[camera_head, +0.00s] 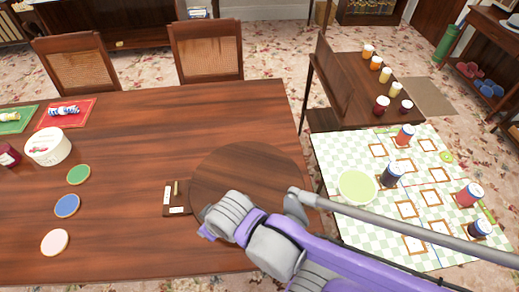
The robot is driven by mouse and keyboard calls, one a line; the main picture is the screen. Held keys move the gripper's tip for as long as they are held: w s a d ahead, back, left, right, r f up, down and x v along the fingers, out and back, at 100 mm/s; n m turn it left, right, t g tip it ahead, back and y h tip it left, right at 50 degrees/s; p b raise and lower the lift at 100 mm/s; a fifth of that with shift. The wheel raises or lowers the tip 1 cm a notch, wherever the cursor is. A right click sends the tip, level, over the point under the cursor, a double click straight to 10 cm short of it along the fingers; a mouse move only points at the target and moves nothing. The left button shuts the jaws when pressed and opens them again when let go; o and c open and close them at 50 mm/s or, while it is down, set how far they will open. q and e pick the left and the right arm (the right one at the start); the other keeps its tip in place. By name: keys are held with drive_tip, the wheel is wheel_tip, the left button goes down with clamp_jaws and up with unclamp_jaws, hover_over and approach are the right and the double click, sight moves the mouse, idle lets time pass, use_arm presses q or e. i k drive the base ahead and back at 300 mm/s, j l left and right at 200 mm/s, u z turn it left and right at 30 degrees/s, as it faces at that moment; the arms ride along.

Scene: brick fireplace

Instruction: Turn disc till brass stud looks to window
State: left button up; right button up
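A round dark wooden disc (245,165) lies on the brown wooden table (130,180), near its right end. No brass stud shows on the part of the disc that I can see. A small wooden plate (168,199) with white labels and a slim brass-coloured piece (176,188) sits at the disc's left edge. My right gripper (207,232) reaches in from the lower right over the disc's front edge. Its hand and arm hide the front of the disc, and its fingers are too hidden to tell whether they touch it. My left gripper is out of view. No window is seen.
Green, blue and pink round coasters (67,206), a white tub (48,146) and a red mat (66,113) lie at the table's left. A checkered cloth (345,215) with jars and a green bowl (357,187) is at right. Two chairs (206,52) stand behind.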

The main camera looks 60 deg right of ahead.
sight(262, 172)
drive_tip(key=k+j, duration=0.15)
drive_tip(key=k, duration=0.35)
drive_tip(key=k+j, duration=0.1)
drive_tip(key=k, duration=0.35)
drive_tip(key=k+l, duration=1.25)
drive_tip(key=l, duration=0.25)
drive_tip(key=k+l, duration=0.3)
drive_tip(key=k+l+z, duration=0.1)
drive_tip(key=k+l, duration=0.2)
drive_tip(key=l, duration=0.2)
drive_tip(key=k+l, duration=0.25)
drive_tip(key=l, duration=0.2)
drive_tip(key=i+j+z, duration=0.1)
drive_tip(key=j, duration=0.2)
drive_tip(key=i+j, duration=0.1)
drive_tip(key=j, duration=0.2)
drive_tip(key=i+j+z, duration=0.25)
drive_tip(key=i+j, duration=0.15)
drive_tip(key=i+j+z, duration=0.2)
drive_tip(key=i+j, duration=0.2)
drive_tip(key=j, duration=0.15)
drive_tip(key=i+z, duration=0.3)
drive_tip(key=i, duration=0.4)
